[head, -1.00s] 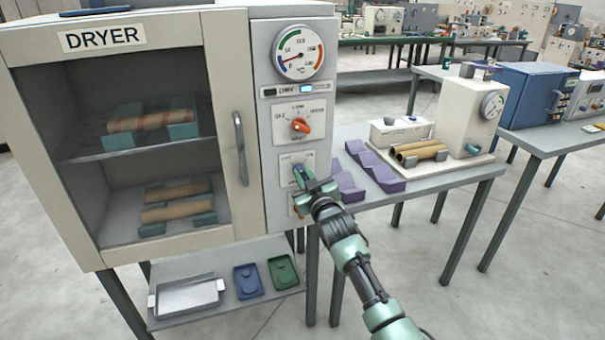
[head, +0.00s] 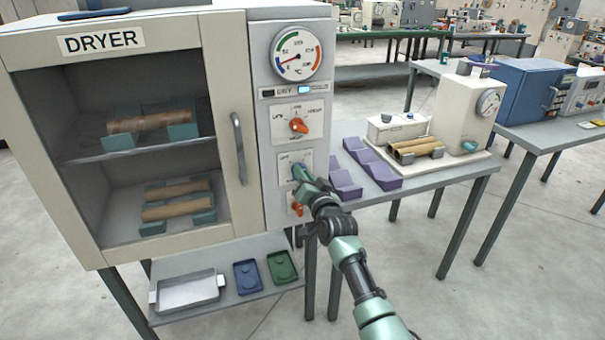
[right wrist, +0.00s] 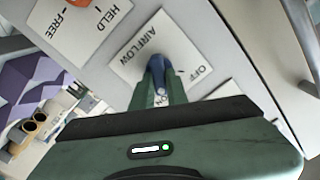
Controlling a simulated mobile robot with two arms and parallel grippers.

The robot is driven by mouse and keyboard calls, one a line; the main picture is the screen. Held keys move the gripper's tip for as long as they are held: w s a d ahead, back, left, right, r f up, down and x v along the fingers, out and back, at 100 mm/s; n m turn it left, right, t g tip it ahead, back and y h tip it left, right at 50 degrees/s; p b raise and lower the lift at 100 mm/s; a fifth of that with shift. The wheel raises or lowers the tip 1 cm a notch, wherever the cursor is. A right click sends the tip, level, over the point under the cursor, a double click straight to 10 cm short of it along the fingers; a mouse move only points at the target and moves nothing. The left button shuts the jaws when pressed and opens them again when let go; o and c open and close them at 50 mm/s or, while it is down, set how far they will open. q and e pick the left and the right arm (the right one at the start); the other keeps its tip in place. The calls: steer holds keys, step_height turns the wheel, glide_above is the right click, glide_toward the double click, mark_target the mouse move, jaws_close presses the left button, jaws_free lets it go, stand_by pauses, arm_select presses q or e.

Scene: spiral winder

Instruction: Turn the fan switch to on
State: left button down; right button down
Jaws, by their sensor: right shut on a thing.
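The fan switch is a blue knob (right wrist: 156,63) on a white plate (right wrist: 148,38) marked AIRFLOW, OFF and ON. The plate shows upside down in the right wrist view. In the head view this plate (head: 284,168) is on the dryer's front panel, below the orange dial. My right gripper (head: 303,178) is at the plate. In the right wrist view its green fingers (right wrist: 158,85) are shut on the knob. The fingers cover part of the knob and the ON mark, so its exact setting is hard to tell. My left gripper is out of view.
The dryer (head: 150,32) holds cardboard tubes on racks behind its closed door. An orange dial (head: 299,125) is above the switch and another orange knob (head: 296,208) is below it. A table with purple blocks (head: 376,171) stands to the right.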

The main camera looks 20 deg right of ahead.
steer(key=shift+m, duration=0.6)
steer(key=c, duration=1.4)
jaws_free()
steer(key=shift+s, duration=0.1)
steer(key=s, duration=0.7)
steer(key=shift+s+d, duration=0.15)
steer(key=shift+s, duration=0.2)
